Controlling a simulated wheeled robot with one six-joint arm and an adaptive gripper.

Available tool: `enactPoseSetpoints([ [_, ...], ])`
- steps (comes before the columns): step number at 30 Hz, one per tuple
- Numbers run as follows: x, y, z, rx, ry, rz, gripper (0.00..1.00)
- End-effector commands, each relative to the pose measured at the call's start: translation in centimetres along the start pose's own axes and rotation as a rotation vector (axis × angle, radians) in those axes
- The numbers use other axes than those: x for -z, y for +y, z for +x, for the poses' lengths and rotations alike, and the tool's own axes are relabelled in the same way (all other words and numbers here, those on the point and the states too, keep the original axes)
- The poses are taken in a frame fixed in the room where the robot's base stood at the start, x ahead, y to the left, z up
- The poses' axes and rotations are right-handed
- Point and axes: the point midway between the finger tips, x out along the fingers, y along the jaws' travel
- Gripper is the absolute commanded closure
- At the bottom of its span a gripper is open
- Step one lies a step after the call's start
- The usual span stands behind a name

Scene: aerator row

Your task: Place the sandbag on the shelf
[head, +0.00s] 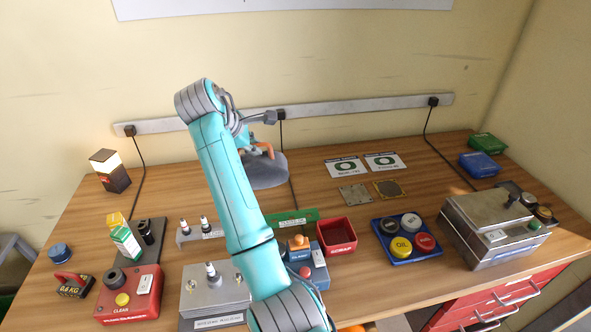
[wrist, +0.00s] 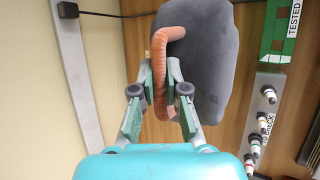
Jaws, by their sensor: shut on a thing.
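The sandbag is a dark grey bag with an orange loop handle. In the head view the sandbag (head: 268,174) is at the back of the bench, partly behind my arm. In the wrist view the sandbag (wrist: 208,65) fills the upper middle, and its orange handle (wrist: 160,100) passes between the fingers. My gripper (wrist: 160,75) is shut on this handle. In the head view my gripper is mostly hidden by my arm. I cannot tell whether the bag touches the bench. I cannot make out a shelf for certain in either view.
The wooden bench (head: 330,240) carries a red bin (head: 337,237), a blue tray of round caps (head: 405,240), a metal box (head: 495,230) and a red CLEAN box (head: 128,295). A cable rail (head: 350,107) runs along the wall.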

Motion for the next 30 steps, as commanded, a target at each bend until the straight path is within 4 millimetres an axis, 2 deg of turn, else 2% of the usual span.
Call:
enactPoseSetpoints([
  [5,0.3,-0.5,0.9,-0.003,0.000,0.001,1.00],
  [13,1.6,-2.5,4.0,-0.003,-0.001,0.002,1.00],
  [30,3.2,-4.9,7.6,-0.004,-0.001,0.003,1.00],
])
